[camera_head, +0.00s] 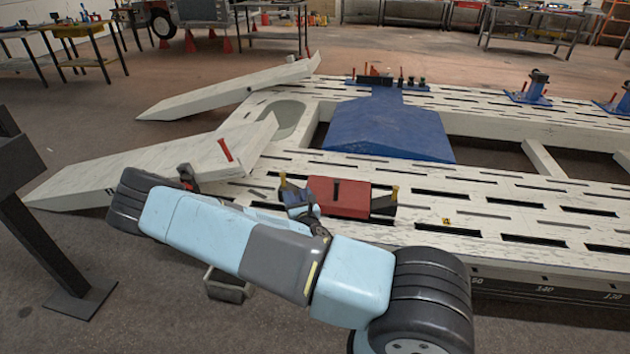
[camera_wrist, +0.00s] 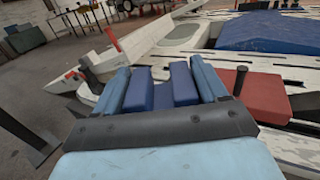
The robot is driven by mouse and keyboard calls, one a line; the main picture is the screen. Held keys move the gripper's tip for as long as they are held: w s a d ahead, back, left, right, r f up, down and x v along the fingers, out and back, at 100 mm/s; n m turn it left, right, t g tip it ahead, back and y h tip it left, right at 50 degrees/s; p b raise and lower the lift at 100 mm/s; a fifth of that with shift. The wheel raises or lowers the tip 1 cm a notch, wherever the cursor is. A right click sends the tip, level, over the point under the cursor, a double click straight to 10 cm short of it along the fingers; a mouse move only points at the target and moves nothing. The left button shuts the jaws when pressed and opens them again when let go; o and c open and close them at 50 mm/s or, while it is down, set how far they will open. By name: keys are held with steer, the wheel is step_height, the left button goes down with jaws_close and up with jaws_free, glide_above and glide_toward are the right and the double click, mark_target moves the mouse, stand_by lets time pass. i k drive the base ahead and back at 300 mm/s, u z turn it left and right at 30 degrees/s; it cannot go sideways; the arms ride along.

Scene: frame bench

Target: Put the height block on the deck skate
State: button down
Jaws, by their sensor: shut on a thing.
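My gripper (camera_head: 302,212) is low over the near side of the white frame bench, just left of a red slab-like piece (camera_head: 338,197), which looks like the deck skate. The slab has a dark upright pin on top and sits on the bench deck. It also shows at the right in the wrist view (camera_wrist: 255,96). In the wrist view my gripper (camera_wrist: 163,82) is shut on a dark blue piece (camera_wrist: 139,92) with two upright arms and a gap between them, apparently the height block. Its underside is hidden by my gripper. I cannot tell whether it touches the slab.
The white bench deck (camera_head: 480,207) has long slots. A blue raised cover (camera_head: 390,130) spans its middle. White ramps (camera_head: 150,168) slope down at the left. Yellow-topped posts (camera_head: 395,193) stand by the red slab. A dark stand (camera_head: 40,220) is at far left.

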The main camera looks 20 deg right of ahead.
mark_target(320, 187)
steer(key=z, duration=0.05)
steer(key=i, duration=0.95)
steer(key=z, duration=0.6)
